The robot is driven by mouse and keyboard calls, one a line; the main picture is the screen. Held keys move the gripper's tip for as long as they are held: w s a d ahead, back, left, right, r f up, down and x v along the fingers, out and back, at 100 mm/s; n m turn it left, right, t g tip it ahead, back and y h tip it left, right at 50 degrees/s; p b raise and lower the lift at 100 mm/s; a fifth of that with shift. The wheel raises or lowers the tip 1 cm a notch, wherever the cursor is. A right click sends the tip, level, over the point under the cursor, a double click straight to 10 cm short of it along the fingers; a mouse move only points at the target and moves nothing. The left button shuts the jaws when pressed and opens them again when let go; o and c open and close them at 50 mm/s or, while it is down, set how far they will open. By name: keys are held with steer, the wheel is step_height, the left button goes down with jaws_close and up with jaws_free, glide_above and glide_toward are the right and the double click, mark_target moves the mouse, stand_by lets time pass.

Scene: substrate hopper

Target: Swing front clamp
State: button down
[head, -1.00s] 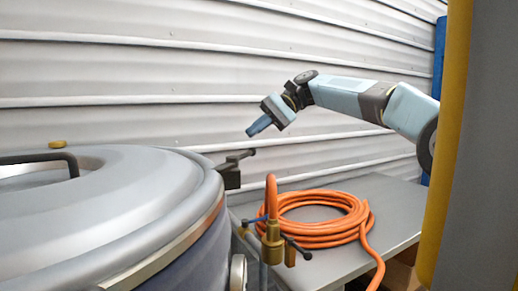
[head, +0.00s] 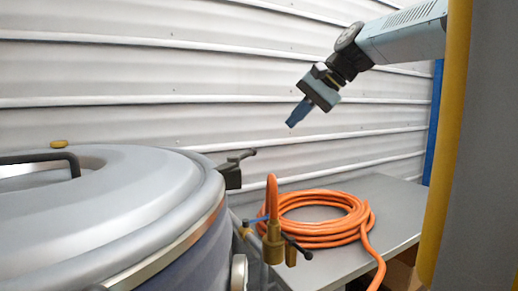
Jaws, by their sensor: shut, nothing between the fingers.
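A dark clamp (head: 232,171) sits on the right side of the round metal hopper's rim, with its lever arm pointing right and slightly up. The hopper's domed grey lid (head: 120,210) fills the left of the view. My gripper (head: 291,124) is above and to the right of the clamp, pointing down and left, clear of it. Its blue fingers are shut and empty.
A coiled orange hose (head: 312,222) lies on a grey bench (head: 388,205) right of the hopper. A brass valve (head: 272,243) with a hose rising from it stands beside the rim. A yellow post (head: 446,150) stands at right. The ribbed wall is behind.

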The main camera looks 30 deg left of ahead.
steer(key=a+r+x, duration=0.1)
steer(key=x, duration=1.1)
steer(key=shift+a, duration=0.45)
